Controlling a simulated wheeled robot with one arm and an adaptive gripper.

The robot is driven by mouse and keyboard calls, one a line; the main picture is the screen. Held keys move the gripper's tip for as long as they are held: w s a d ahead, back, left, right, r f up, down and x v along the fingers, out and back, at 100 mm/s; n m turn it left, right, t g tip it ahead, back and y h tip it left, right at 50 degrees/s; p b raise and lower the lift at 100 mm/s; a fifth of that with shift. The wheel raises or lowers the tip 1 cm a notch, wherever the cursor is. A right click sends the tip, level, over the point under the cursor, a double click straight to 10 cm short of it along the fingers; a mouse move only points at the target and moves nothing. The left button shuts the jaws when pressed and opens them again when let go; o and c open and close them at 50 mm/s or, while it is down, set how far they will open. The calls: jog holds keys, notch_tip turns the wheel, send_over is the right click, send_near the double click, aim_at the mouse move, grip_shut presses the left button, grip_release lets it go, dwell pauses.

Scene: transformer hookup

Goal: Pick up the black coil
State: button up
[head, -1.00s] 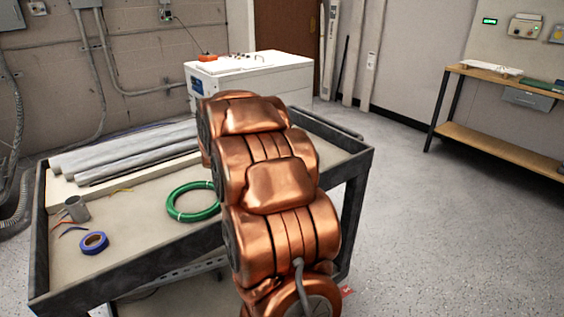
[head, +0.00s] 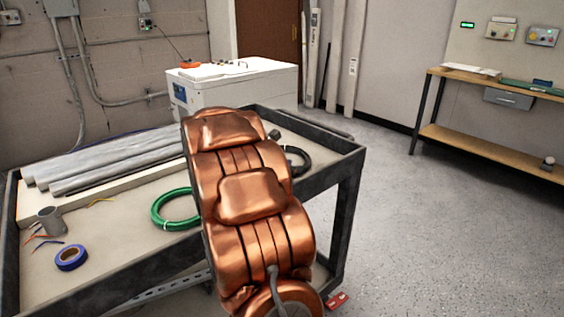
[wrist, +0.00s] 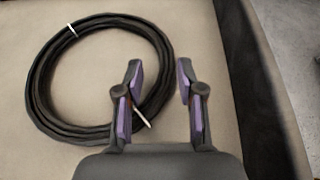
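The black coil (wrist: 45,75) lies flat on the cart top in the wrist view, with white ties at its upper left and lower right. In the head view part of the black coil (head: 301,163) shows just right of my copper arm; the rest is hidden behind the arm. My gripper (wrist: 159,68) is open, with purple-padded fingers. In the wrist view its left finger overlaps the coil's right side, and its right finger is over bare cart surface. I cannot tell the height above the coil.
The cart (head: 335,155) has a raised dark rim, close to the right of my gripper in the wrist view. A green coil (head: 158,212), blue tape (head: 71,257), a grey cup (head: 50,219) and grey pipes (head: 110,160) lie to the left. A white cabinet (head: 235,95) stands behind.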

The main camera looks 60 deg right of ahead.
jog(key=shift+s+d+f, duration=0.15)
jog(key=shift+s+d, duration=0.15)
jog(key=shift+d, duration=0.3)
jog(key=shift+s+d+f, duration=0.15)
jog(key=shift+s+d, duration=0.15)
jog(key=shift+d, duration=0.25)
jog(key=shift+x, duration=1.15)
jog(key=shift+f, duration=0.1)
grip_shut()
